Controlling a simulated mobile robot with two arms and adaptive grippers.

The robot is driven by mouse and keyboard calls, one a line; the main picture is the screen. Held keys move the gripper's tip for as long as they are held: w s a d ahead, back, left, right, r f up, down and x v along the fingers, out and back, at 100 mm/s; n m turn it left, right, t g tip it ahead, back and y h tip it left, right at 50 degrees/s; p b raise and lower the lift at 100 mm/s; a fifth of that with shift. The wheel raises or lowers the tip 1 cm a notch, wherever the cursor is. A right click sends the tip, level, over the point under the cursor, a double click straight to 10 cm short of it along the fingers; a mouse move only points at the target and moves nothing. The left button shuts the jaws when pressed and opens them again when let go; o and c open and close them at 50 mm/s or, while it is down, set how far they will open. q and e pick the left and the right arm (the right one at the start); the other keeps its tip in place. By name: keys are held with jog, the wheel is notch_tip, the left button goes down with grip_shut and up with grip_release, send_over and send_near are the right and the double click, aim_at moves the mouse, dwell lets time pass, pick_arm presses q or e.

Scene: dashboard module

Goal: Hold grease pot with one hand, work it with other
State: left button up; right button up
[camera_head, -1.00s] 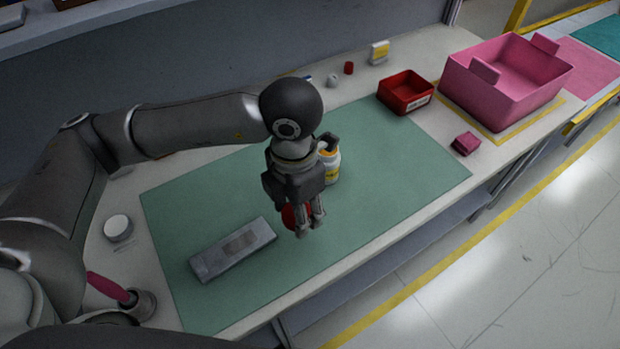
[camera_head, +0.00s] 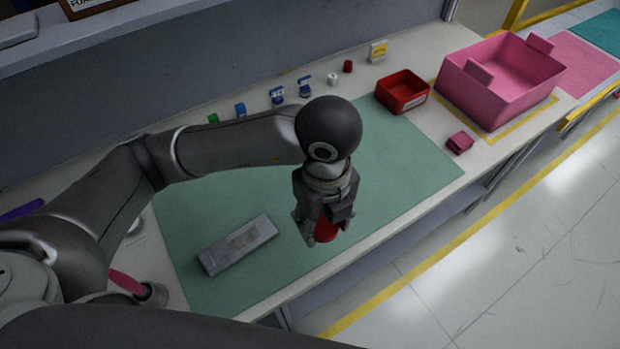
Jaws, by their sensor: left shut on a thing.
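My left gripper (camera_head: 324,234) hangs pointing down over the front right part of the green mat (camera_head: 400,165). It is shut on a red rounded thing (camera_head: 326,229), which I take to be the grease pot. The fingers and wrist cover much of it, so its lid and full shape are hidden. I cannot tell how far it is above the mat. My right gripper is not in view.
A grey flat block (camera_head: 238,247) lies on the mat. A red bin (camera_head: 402,92), a pink crate (camera_head: 505,80) and a small pink box (camera_head: 460,142) stand to the right. Several small containers line the back. A pink-handled tool (camera_head: 126,282) is at front left.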

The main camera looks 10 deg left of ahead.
pick_arm(q)
jog(key=w+a+f+p, duration=0.2)
jog(key=w+a+f, duration=0.2)
jog(key=w+a, duration=0.25)
send_over(295, 202)
jog(key=f, duration=0.5)
jog(key=shift+s+d+p, duration=0.2)
jog(key=shift+s+p, duration=0.15)
jog(key=shift+p, duration=0.05)
jog(key=shift+w+a+f, duration=0.1)
jog(key=shift+w+f, duration=0.05)
notch_tip(295, 202, down, 3)
jog(key=shift+w+a+r+p, duration=0.1)
jog(key=shift+w+a+p, duration=0.05)
jog(key=shift+p, duration=0.7)
jog(key=shift+f, duration=0.35)
jog(key=shift+f, duration=0.1)
